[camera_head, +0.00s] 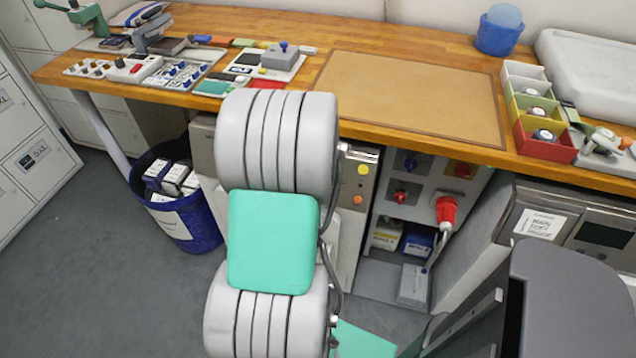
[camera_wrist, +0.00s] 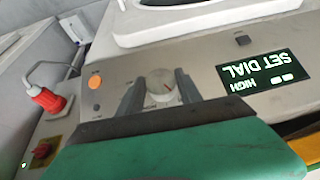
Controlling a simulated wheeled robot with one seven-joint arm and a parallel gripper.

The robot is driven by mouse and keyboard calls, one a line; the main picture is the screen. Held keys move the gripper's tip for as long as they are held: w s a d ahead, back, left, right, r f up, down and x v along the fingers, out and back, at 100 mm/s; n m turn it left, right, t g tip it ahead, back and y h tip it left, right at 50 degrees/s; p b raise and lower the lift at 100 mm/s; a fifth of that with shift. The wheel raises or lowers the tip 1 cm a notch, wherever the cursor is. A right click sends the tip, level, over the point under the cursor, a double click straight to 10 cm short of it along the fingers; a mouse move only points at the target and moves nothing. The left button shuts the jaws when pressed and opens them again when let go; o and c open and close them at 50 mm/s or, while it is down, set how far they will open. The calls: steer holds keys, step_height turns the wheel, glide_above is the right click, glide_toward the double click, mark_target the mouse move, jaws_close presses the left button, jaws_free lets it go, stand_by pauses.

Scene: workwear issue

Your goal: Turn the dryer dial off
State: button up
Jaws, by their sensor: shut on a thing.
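A display (camera_wrist: 256,72) right of the dial appears upside down and reads "SET DIAL" and "HIGH". An orange button (camera_wrist: 95,82) is left of the dial. In the head view my arm hides the dial and my gripper; part of the dryer front (camera_head: 350,225) shows beside the arm.
Beside the dryer, a grey switch panel (camera_head: 425,185) carries red knobs and a red plug (camera_head: 447,210) with a cable. A blue bin (camera_head: 190,225) stands to the left. The wooden counter (camera_head: 330,55) above holds tools and several small boxes.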

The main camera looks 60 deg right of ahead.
steer(key=m+t, duration=0.1)
steer(key=m+t+b, duration=0.1)
steer(key=t, duration=0.1)
steer(key=shift+s+f, duration=0.2)
steer(key=shift+s, duration=0.1)
steer(key=shift+m+t+b, duration=0.5)
steer(key=shift+t, duration=0.2)
steer(key=o, duration=1.4)
steer(key=shift+c, duration=0.2)
steer(key=v, duration=0.7)
steer(key=shift+s+a+r+p, duration=0.15)
steer(key=shift+s+r+p, duration=0.05)
steer(key=shift+r+p, duration=0.15)
